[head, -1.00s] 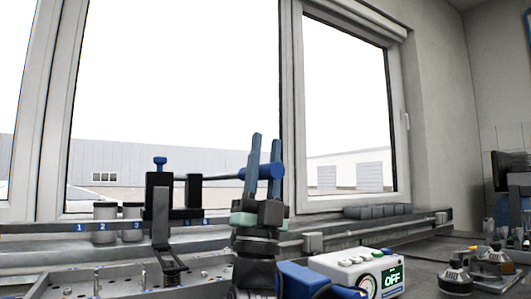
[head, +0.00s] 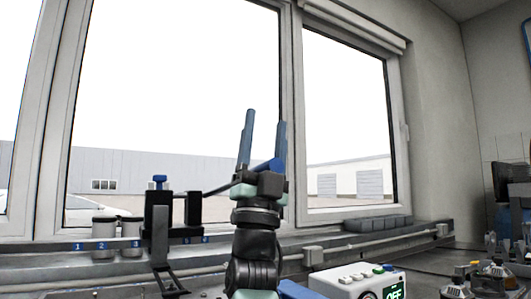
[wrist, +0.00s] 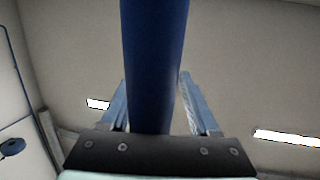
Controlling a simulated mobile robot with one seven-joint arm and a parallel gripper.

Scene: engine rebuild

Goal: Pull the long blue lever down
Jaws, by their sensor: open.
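The long lever is a dark rod with a thick blue handle (head: 268,164). It is attached to the black press (head: 159,222) and slopes up to the right. My gripper (head: 266,116) points upward with its two blue-grey fingers open. The handle crosses low between the fingers, near the gripper's palm. In the wrist view the blue handle (wrist: 155,50) runs between the spread fingers and hides the middle of the palm's far edge. I cannot tell whether it touches the palm or a finger.
A white control box (head: 357,281) with a green display stands right of my arm. Grey blocks (head: 376,223) sit on the sill. Small metal parts (head: 488,277) are at far right.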

